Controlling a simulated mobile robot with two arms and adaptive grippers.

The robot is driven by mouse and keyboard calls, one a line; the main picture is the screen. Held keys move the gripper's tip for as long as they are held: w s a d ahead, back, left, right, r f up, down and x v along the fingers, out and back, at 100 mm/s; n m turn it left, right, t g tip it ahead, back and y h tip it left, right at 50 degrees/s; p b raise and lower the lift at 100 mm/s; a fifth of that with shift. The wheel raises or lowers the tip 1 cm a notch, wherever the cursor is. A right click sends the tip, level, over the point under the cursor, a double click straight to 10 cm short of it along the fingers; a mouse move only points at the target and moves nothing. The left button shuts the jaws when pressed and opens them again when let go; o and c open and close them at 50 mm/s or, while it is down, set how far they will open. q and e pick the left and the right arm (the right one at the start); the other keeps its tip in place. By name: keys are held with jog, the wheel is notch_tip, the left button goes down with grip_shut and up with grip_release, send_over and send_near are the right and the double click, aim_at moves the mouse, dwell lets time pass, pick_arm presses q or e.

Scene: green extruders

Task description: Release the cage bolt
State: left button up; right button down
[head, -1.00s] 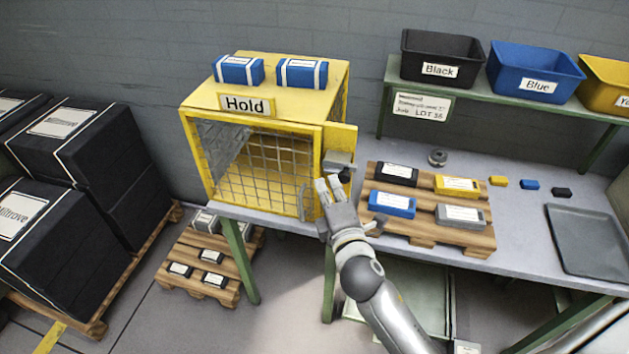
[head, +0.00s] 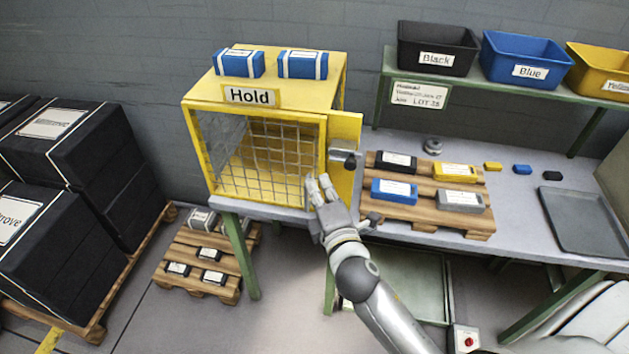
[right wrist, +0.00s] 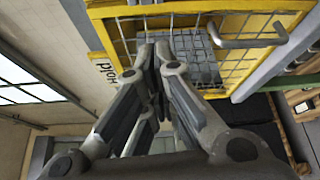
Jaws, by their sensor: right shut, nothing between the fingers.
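The yellow cage (head: 196,150) marked Hold stands on the left end of the bench, its mesh door (head: 255,165) at the front. The cage bolt (head: 343,157), a grey block with a dark knob, sits on the yellow plate right of the door. Whether it is drawn or thrown I cannot tell. My right gripper (head: 317,180) is shut and empty, in front of the door's right edge, below and left of the bolt. The right wrist view shows its fingers (right wrist: 155,50) together before the mesh, beside the U-shaped door handle (right wrist: 250,42). My left gripper is out of view.
Two blue packages (head: 238,63) lie on the cage. A wooden pallet (head: 425,215) with several coloured blocks stands right of the bolt. A grey tray (head: 590,222) lies farther right. Coloured bins (head: 437,47) stand on the shelf.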

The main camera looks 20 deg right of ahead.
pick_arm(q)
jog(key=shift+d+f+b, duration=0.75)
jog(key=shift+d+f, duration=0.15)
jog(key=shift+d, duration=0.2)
pick_arm(e)
jog(key=s, duration=0.6)
jog(key=shift+s, duration=0.15)
jog(key=shift+a+r, duration=0.1)
